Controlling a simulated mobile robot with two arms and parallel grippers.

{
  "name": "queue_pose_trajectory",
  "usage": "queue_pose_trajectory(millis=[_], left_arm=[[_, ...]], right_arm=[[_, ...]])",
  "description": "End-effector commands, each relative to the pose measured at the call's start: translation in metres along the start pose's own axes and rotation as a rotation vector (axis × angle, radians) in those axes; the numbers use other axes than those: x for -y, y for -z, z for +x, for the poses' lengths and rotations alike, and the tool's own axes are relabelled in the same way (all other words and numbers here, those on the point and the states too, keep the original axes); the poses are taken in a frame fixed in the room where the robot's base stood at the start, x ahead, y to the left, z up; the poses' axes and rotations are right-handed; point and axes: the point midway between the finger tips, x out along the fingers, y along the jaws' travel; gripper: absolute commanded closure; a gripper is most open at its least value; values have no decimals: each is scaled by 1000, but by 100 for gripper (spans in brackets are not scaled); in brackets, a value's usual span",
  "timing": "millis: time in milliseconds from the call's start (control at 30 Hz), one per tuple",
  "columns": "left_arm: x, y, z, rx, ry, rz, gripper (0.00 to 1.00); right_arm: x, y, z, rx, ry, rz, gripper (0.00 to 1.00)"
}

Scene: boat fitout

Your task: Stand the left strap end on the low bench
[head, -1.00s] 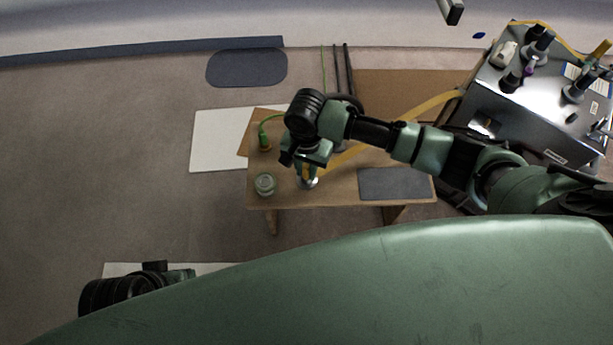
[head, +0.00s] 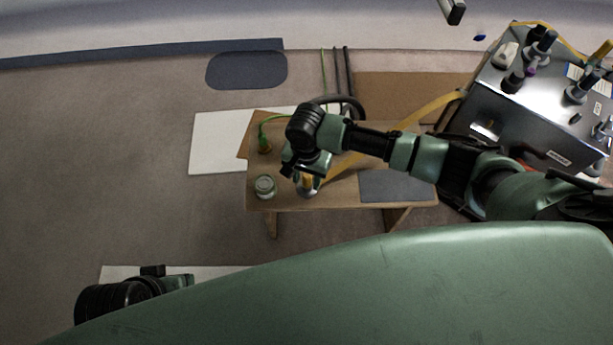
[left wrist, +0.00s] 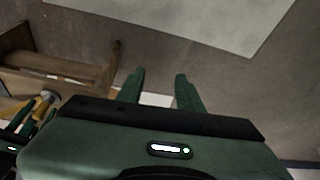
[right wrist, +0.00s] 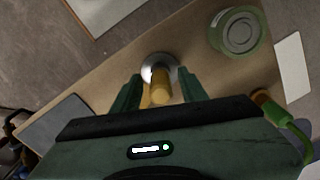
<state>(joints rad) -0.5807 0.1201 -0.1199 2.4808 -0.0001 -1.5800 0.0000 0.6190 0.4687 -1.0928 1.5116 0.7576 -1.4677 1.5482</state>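The left strap end is a yellow cylinder (right wrist: 160,88) with a round silver foot (right wrist: 158,62). In the head view the silver foot (head: 307,190) shows on the low bench (head: 340,192), near its front edge, with the cylinder seemingly upright. A yellow strap (head: 430,107) runs from there to the metal unit at right. My right gripper (right wrist: 160,84) is open, a finger on each side of the cylinder, with gaps visible on both sides. My left gripper (left wrist: 160,82) is open and empty, away from the bench, over the floor.
A grey mat (head: 397,186) covers the bench's right part. The metal unit (head: 515,120) stands at far right.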

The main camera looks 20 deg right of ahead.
Motion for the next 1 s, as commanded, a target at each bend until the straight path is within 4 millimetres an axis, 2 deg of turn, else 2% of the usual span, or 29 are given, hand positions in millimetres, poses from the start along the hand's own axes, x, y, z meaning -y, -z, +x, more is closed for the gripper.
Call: queue_pose_trajectory(millis=[167, 333, 433, 500, 700, 833, 1000], left_arm=[[0, 1, -3, 1, 0, 0, 64], [0, 6, -17, -3, 0, 0, 64], [0, 7, -1, 12, -2, 1, 64], [-1, 5, 17, 21, -3, 2, 64], [-2, 0, 51, 38, -7, 4, 64], [-3, -4, 65, 42, -8, 5, 64], [-4, -6, 72, 44, -8, 6, 64]], right_arm=[[0, 0, -12, 0, 1, -1, 57], [1, 0, -46, 0, 3, -1, 57], [1, 0, -71, 0, 3, -1, 57], [1, 0, -81, 0, 2, 0, 57], [1, 0, -108, 0, 2, 1, 57], [0, 0, -118, 1, 1, 1, 57], [0, 0, -123, 1, -1, 0, 57]])
